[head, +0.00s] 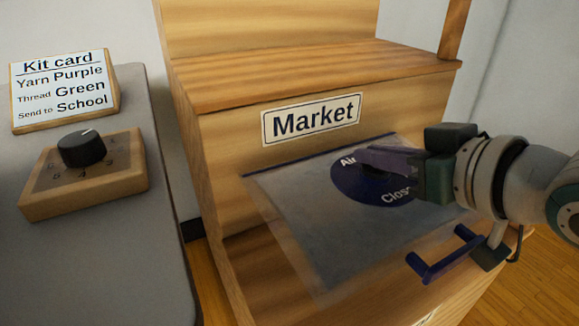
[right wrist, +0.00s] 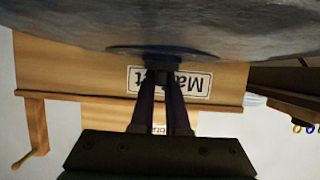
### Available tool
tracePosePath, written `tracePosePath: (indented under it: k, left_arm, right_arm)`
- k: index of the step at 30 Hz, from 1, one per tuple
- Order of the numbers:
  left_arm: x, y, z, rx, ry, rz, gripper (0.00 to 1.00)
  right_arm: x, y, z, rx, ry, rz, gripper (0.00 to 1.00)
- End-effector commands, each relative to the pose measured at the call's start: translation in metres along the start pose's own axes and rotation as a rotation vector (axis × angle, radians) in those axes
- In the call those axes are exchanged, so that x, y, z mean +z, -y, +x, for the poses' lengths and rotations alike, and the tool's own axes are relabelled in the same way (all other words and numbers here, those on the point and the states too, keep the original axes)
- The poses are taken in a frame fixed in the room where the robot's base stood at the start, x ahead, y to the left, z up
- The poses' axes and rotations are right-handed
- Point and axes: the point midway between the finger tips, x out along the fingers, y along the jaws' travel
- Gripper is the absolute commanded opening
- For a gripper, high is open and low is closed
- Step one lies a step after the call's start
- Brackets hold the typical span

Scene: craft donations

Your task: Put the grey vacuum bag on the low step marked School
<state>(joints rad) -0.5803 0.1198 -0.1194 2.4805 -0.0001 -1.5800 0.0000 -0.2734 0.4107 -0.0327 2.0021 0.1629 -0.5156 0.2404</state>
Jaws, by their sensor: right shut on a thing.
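The grey vacuum bag (head: 300,225) is a flat, see-through sheet with a dark blue top edge and a round dark blue patch. In the head view it hangs over the low step (head: 245,275) in front of the Market label; I cannot tell whether it touches the step. My right gripper (head: 375,160) is shut on the bag at its round patch. The bag (right wrist: 170,25) fills the top of the right wrist view, with the closed fingers (right wrist: 163,75) against it. My left gripper is not in view. No step marked School shows.
The Market sign (head: 311,119) is on the riser of the wooden steps (head: 300,70). At left, a grey table (head: 100,260) carries a kit card (head: 64,92) reading "Send to School" and a wooden box with a black dial (head: 82,149). A gap separates table and steps.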

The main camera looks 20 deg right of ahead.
Motion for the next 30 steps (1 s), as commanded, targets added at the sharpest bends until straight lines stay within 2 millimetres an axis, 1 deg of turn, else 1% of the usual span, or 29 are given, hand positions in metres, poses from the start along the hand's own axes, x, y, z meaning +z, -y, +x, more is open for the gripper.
tracePosePath:
  k: [1,3,6,11,15,18,25,29,30]
  left_arm:
    - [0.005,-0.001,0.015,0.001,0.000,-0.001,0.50]
    - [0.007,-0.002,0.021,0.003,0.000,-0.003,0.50]
    - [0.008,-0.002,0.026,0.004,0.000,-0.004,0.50]
    - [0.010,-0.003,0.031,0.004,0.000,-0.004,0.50]
    - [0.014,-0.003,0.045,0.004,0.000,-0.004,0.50]
    - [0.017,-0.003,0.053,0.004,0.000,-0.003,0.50]
    - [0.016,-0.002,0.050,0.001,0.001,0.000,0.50]
    - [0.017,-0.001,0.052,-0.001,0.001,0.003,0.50]
    - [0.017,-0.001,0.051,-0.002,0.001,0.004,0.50]
  right_arm:
    - [0.019,0.000,0.008,0.001,0.000,0.000,0.00]
    - [0.031,0.000,0.013,0.000,0.000,0.000,0.00]
    - [0.041,0.000,0.017,-0.001,-0.002,0.001,0.00]
    - [0.049,0.000,0.021,-0.001,-0.003,0.001,0.00]
    - [0.071,0.000,0.029,0.000,-0.001,0.001,0.00]
    - [0.083,0.000,0.034,0.000,-0.002,0.001,0.00]
    - [0.081,0.000,0.034,-0.001,-0.003,0.000,0.00]
    - [0.084,0.000,0.035,0.000,-0.002,0.000,0.00]
    - [0.085,0.000,0.035,0.000,0.000,0.000,0.15]
